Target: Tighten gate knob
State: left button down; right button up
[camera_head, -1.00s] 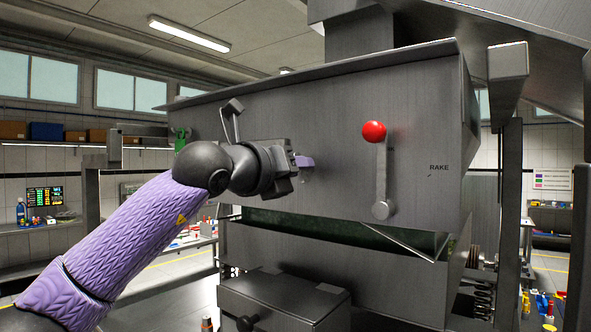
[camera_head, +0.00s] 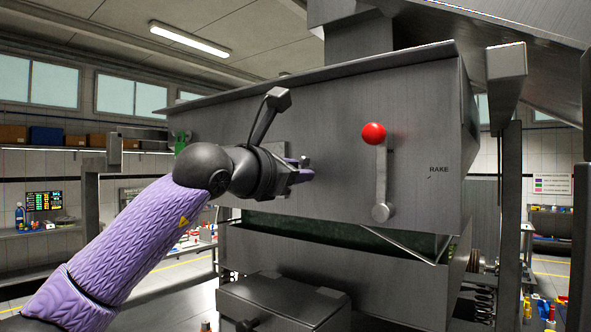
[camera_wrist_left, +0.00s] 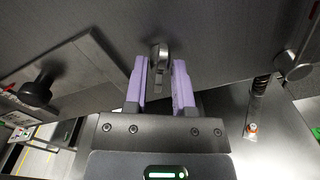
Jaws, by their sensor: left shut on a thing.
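My left gripper (camera_head: 303,173) reaches in from the left to the front panel of the grey metal hopper (camera_head: 335,203). In the left wrist view its two purple fingers (camera_wrist_left: 160,82) are shut on the gate knob (camera_wrist_left: 161,52), a small grey metal piece between the fingertips and close to the panel. In the head view the knob is mostly hidden by the fingers and wrist. My right gripper is not in view.
A lever with a red ball (camera_head: 373,134) stands upright on the panel, right of my left gripper, beside the word RAKE. A grey box (camera_head: 283,300) sits below. A black knob (camera_wrist_left: 40,90) on a plate shows in the left wrist view.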

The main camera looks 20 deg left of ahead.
pick_arm(q)
jog(key=m+p, duration=0.2)
jog(key=m, duration=0.9)
jog(key=shift+f+m, duration=0.1)
jog(key=shift+m, duration=0.3)
jog(key=shift+f, duration=0.1)
dwell(0.3)
jog(key=c, duration=0.7)
grip_release()
jog(key=shift+c, duration=0.2)
